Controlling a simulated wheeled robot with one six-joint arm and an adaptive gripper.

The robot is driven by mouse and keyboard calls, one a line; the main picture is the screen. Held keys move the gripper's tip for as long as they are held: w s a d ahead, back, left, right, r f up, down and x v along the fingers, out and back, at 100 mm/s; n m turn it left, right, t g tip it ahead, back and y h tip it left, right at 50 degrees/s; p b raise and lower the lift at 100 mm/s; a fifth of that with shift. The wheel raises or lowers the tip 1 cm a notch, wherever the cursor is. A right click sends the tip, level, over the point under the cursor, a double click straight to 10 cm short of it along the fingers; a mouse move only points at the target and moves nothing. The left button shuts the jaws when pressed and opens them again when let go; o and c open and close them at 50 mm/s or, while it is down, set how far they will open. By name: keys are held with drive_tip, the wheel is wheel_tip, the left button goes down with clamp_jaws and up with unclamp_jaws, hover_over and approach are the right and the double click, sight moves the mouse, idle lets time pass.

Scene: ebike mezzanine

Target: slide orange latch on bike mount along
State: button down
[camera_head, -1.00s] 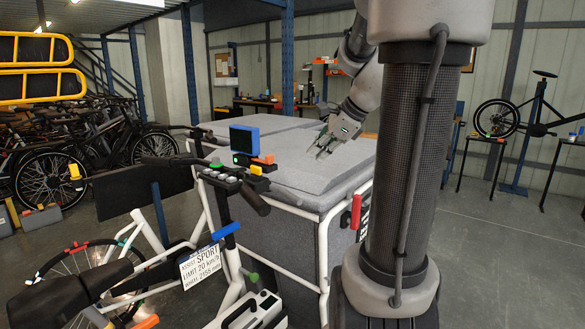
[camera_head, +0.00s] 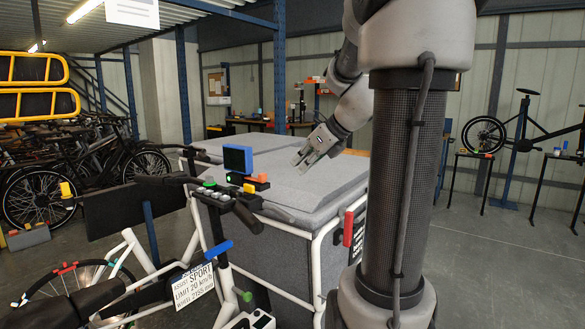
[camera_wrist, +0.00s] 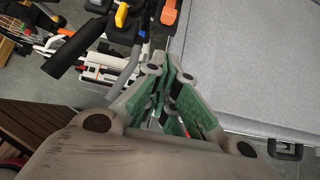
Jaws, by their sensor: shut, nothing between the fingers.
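The bike's handlebar mount holds a blue-framed display (camera_head: 238,158). A small orange latch-like piece (camera_head: 260,178) sits on the black mount beside the display, with a yellow piece (camera_head: 250,188) just below it. An orange piece (camera_wrist: 169,12) also shows at the top edge of the wrist view, right of a blue and yellow part (camera_wrist: 120,18). My gripper (camera_head: 303,161) is over the grey cargo box lid, to the right of the mount and apart from it. Its fingers (camera_wrist: 174,104) are shut and empty. Which orange part is the latch is hard to tell at this size.
The grey cargo box (camera_head: 290,185) with a white frame lies under my gripper. A red handle (camera_head: 348,228) is on its right side. Parked bikes (camera_head: 80,180) stand at the left. A bike on a stand (camera_head: 510,135) is at the right. Open floor lies at the right.

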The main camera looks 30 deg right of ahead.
approach(266, 186)
wheel_tip(266, 186, down, 4)
drive_tip(key=shift+w+a+r, duration=0.15)
drive_tip(key=shift+w+a, duration=0.15)
drive_tip(key=shift+w, duration=0.5)
drive_tip(key=shift+w+a+r, duration=0.15)
drive_tip(key=shift+w+a, duration=0.2)
drive_tip(key=shift+w, duration=0.4)
